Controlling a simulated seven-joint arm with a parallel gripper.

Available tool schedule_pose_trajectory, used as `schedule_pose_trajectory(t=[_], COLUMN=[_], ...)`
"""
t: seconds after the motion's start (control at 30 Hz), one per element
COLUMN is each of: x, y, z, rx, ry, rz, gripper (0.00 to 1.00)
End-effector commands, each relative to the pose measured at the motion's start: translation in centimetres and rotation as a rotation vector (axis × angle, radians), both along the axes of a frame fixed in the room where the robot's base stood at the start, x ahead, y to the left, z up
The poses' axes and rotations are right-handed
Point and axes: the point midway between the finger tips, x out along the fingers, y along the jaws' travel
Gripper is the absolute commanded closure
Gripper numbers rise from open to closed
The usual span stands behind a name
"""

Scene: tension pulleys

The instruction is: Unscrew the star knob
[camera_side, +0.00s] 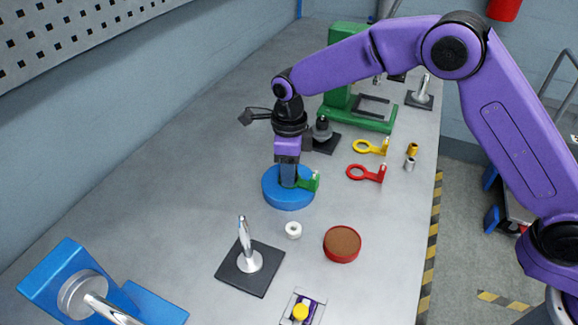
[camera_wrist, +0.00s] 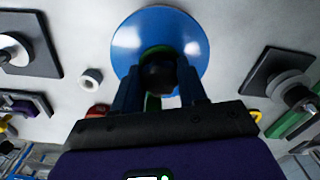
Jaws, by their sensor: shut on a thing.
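A dark round knob (camera_wrist: 158,74), which I take for the star knob, sits between my gripper's fingers (camera_wrist: 158,88) over the middle of a blue disc (camera_wrist: 160,24) in the wrist view. In the side view my gripper (camera_side: 288,180) points down onto the blue disc (camera_side: 288,200), and its fingers hide the knob. The fingers are shut on the knob. A green piece (camera_side: 310,183) with a light tip sticks out beside the fingers over the disc. A little green also shows under the knob in the wrist view. The knob's star outline cannot be made out.
A post on a black plate (camera_side: 252,278), a white ring (camera_side: 293,230) and a red-rimmed brown dish (camera_side: 342,244) stand nearer the camera. Yellow (camera_side: 368,147) and red (camera_side: 364,173) ring tools lie to the right. A green frame (camera_side: 372,122) stands behind.

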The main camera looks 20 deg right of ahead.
Motion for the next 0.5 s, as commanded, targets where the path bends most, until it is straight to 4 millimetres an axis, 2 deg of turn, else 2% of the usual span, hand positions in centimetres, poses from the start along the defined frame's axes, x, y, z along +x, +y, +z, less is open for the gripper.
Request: schedule_pose_trajectory(t=[0.5], x=[-0.05], y=[0.01], z=[0.03], rx=[-0.001], ry=[0.001], rz=[0.599], gripper=[1.0])
